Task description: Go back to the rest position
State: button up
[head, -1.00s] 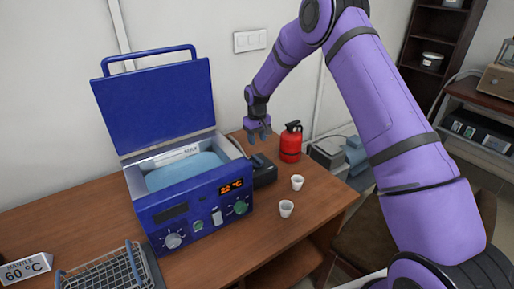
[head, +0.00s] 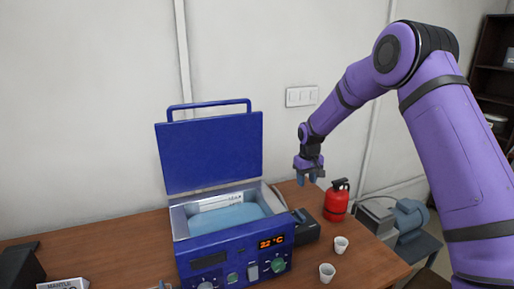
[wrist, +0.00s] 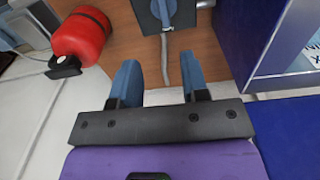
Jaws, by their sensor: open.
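My gripper (head: 311,179) hangs above the back right of the desk, just right of the open blue furnace, with its fingers pointing down. In the wrist view my gripper (wrist: 160,75) shows two blue fingers spread apart with nothing between them. The blue furnace (head: 212,268) stands on the desk with its lid (head: 210,152) raised, and its display reads 22 °C. A light blue surface (head: 220,217) shows inside it. The furnace's side (wrist: 254,35) is at the upper right of the wrist view.
A red extinguisher-like container (head: 336,202) stands right of my gripper. Two white cups (head: 341,245) stand on the desk (head: 105,238) near its right edge. A small dark device (head: 304,228) sits beside the furnace. A wall switch (head: 301,96) is behind. The air above the desk at left is clear.

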jog(key=s+d+r+m+t, duration=0.1)
jog(key=s+d+r, duration=0.1)
jog(key=s+r, duration=0.9)
jog(key=s+d+r+t, duration=0.1)
jog(key=s+d+r, duration=0.1)
jog(key=s+r, duration=0.95)
jog(key=s+d+r+m+t, duration=0.1)
jog(key=s+r, duration=0.1)
jog(key=s, duration=1)
jog(key=s+d+r+m+t, duration=0.1)
jog(key=s+r, duration=0.2)
jog(key=s, duration=0.9)
jog(key=shift+s+d+t, duration=0.25)
jog(key=shift+s+t, duration=0.05)
jog(key=shift+t, duration=0.1)
